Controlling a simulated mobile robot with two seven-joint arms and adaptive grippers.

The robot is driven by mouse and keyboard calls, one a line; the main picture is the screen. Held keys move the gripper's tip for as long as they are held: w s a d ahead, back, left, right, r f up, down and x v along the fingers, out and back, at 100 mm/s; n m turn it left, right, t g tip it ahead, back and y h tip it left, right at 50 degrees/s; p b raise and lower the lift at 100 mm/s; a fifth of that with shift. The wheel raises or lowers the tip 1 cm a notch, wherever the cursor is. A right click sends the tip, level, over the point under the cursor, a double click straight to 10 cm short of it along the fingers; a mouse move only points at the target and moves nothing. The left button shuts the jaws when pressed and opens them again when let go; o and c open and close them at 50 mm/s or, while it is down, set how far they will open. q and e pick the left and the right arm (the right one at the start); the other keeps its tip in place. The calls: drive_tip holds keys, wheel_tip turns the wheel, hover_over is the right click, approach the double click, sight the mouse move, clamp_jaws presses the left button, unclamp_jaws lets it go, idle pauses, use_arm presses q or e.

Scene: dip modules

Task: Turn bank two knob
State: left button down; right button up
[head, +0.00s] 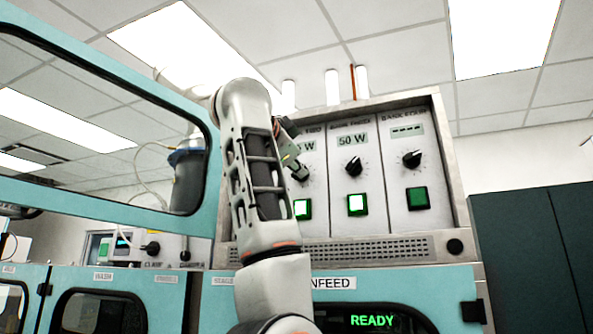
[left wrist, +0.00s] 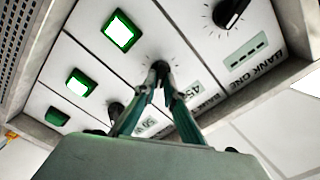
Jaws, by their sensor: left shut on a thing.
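My left gripper (left wrist: 160,70) is shut on the bank two knob, whose dial shows just beyond the fingertips in the left wrist view. The fingers mostly hide the knob. In the head view, my left arm reaches up to the panel, and the left gripper (head: 297,168) is at the column left of the 50 W one. The bank two display (left wrist: 194,92) is partly covered by a finger and shows digits beginning with 45. The bank two button (left wrist: 120,30) is lit bright green-white. My right gripper is not in view.
The bank one knob (left wrist: 232,12) is beside bank two, under a dashed display. The bank three knob (head: 354,166) is right of my gripper, under 50 W. The bank four knob (head: 412,158) has a dashed display and a dark green button (head: 418,198). The lower display (head: 371,321) reads READY.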

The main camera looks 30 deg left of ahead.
use_arm(q)
drive_tip(key=shift+m, duration=0.6)
drive_tip(key=c, duration=2.1)
unclamp_jaws()
drive_tip(key=shift+c, duration=0.2)
drive_tip(key=v, duration=0.7)
drive_tip(key=shift+s, duration=0.25)
drive_tip(key=shift+f, duration=0.1)
